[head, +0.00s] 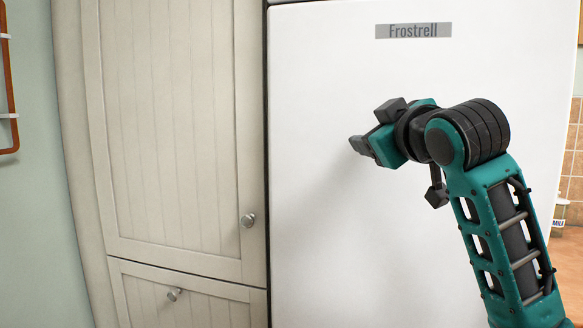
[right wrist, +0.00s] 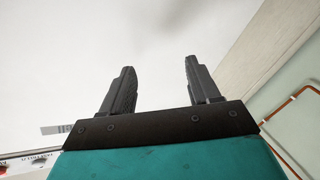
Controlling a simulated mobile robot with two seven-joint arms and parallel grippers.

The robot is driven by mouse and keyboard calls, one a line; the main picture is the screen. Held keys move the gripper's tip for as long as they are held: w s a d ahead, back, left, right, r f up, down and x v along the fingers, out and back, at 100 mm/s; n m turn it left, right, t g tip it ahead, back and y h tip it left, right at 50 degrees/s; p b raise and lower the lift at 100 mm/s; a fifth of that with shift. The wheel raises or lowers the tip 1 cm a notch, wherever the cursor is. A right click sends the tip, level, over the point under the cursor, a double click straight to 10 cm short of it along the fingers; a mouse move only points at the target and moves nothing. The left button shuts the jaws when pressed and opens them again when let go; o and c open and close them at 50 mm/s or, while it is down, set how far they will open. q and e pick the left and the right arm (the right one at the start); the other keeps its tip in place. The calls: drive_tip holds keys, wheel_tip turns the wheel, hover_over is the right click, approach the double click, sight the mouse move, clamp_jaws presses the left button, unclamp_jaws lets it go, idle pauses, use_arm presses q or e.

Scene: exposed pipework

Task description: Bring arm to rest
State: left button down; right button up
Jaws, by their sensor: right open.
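My right arm comes in from the lower right in the head view and is raised in front of a white fridge (head: 330,240) labelled "Frostrell". My right gripper (head: 357,146) points left, near the fridge front; whether it touches the door cannot be told. In the right wrist view its two dark fingers (right wrist: 160,82) stand apart with nothing between them. A pale blank surface fills most of the space beyond them. My left gripper is in neither view.
A cream panelled cabinet (head: 170,130) with round knobs (head: 248,220) stands left of the fridge. An orange-brown wall rack or pipe (head: 8,90) is at the far left. A wooden counter (head: 568,258) with a jar (head: 559,212) is at the right edge.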

drive_tip(key=s+d+f+m+g+p, duration=0.1)
drive_tip(key=s+f+m+g, duration=0.1)
drive_tip(key=f, duration=1.6)
drive_tip(key=s+d+f+m+g+p, duration=0.1)
drive_tip(key=s+f+g+p, duration=0.1)
drive_tip(key=f, duration=1.5)
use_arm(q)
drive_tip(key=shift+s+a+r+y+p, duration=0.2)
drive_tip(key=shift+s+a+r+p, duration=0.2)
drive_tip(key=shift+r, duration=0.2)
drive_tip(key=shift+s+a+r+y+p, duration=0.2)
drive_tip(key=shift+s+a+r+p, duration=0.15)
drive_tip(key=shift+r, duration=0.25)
use_arm(e)
drive_tip(key=s+d+f+m+g+h, duration=0.1)
drive_tip(key=s+d+f+m+g, duration=0.1)
drive_tip(key=s+f, duration=1.7)
drive_tip(key=s+m, duration=0.1)
drive_tip(key=s, duration=0.3)
drive_tip(key=shift+s+f, duration=0.15)
drive_tip(key=shift+s, duration=0.05)
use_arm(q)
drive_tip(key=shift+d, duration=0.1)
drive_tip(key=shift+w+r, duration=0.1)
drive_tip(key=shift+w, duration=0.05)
